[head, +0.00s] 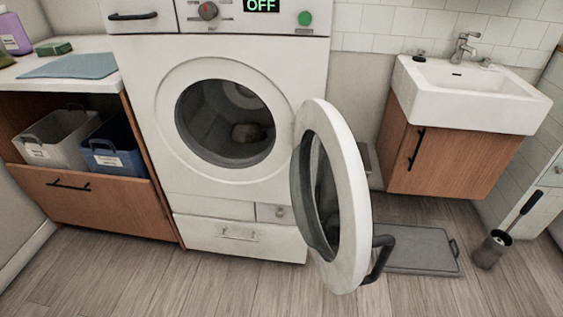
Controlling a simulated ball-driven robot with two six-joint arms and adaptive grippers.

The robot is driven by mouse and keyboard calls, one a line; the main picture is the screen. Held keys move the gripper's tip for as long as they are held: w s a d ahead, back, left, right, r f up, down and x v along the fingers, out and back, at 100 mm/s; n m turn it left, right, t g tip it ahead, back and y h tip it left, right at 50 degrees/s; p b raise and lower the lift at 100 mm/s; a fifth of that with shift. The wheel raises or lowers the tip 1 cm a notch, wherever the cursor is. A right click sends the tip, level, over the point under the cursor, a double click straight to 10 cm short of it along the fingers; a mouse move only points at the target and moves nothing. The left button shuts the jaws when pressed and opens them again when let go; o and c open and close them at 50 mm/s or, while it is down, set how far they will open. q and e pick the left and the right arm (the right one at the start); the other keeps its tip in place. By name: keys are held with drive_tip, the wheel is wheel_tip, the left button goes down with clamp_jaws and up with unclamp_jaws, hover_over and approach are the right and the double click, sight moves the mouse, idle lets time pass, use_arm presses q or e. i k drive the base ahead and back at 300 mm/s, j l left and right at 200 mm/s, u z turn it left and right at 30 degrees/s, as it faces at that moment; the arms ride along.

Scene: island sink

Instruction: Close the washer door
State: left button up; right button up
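The washer (150,80) is white and stands in the middle of the head view. Its display reads OFF. Its round door (352,200) is wide open, swung out toward me on the right side of the opening. The door has a white rim, a dark glass bowl and a dark handle (378,260) at its lower right. The drum opening (226,122) is uncovered, and a dim brownish item (249,132) lies inside. Neither of my grippers shows in the head view.
A wooden cabinet (95,205) with bins stands left of the washer. A sink (470,95) on a wooden cabinet (450,160) is on the right. A grey flat tray or scale (420,250) and a toilet brush (493,248) are on the floor. The floor front left is clear.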

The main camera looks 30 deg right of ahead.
sight(343, 273)
drive_tip(key=l+z, duration=0.15)
drive_tip(key=l, duration=0.65)
drive_tip(key=l+z, duration=0.2)
drive_tip(key=l, duration=0.55)
drive_tip(key=i, duration=0.05)
